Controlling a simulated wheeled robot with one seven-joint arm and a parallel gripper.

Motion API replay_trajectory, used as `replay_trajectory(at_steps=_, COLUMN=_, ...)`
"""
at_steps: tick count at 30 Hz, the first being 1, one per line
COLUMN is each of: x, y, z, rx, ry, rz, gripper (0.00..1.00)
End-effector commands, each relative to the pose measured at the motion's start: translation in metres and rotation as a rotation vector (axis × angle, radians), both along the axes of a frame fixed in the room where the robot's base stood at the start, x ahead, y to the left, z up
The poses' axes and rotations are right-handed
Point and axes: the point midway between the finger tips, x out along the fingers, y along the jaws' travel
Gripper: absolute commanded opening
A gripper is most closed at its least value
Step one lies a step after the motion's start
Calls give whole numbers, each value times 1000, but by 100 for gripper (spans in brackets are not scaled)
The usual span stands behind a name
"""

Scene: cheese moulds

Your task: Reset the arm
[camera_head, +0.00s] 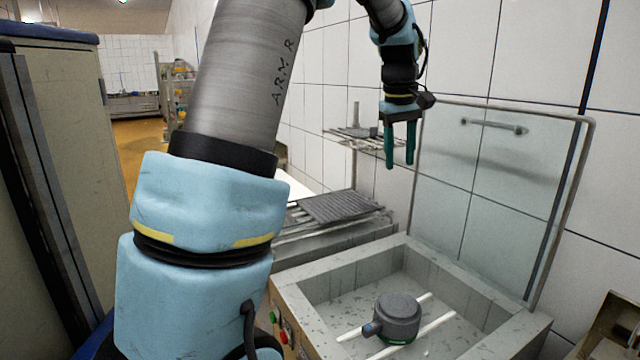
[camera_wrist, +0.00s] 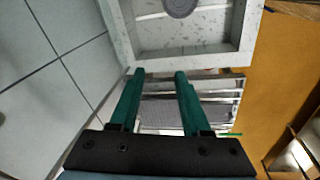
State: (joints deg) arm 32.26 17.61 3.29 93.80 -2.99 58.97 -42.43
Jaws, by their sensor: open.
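My gripper (camera_head: 399,150) hangs fingers-down from my arm, in the air in front of the tiled wall, above and behind the grey basin (camera_head: 290,285). Its two green fingers are apart with nothing between them. In the wrist view my gripper (camera_wrist: 155,78) also shows open and empty, with the slatted rack below it. A round grey mould (camera_head: 398,310) with a side knob sits in the basin on two pale bars. Its round top shows in part at the upper edge of the wrist view (camera_wrist: 181,5).
A raised clear lid (camera_head: 480,200) with a handle stands at the basin's back right. A slatted rack (camera_head: 340,207) lies behind the basin, and a small wall shelf (camera_head: 350,137) holds grey items. A cabinet (camera_head: 60,130) stands at left.

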Motion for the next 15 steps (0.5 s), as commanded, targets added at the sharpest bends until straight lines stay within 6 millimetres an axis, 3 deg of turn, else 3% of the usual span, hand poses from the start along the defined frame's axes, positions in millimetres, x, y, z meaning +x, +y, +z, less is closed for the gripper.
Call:
replay_trajectory(at_steps=1, x=-5, y=27, z=-18, rx=11, ry=0, rz=-14, gripper=47)
replay_trajectory(at_steps=6, x=-31, y=102, z=-71, rx=48, ry=-13, rz=-102, gripper=47)
replay_trajectory(at_steps=12, x=-88, y=181, z=-129, rx=92, ry=-21, rz=-212, gripper=47)
replay_trajectory(at_steps=15, x=-119, y=208, z=-151, rx=110, ry=-25, rz=-263, gripper=47)
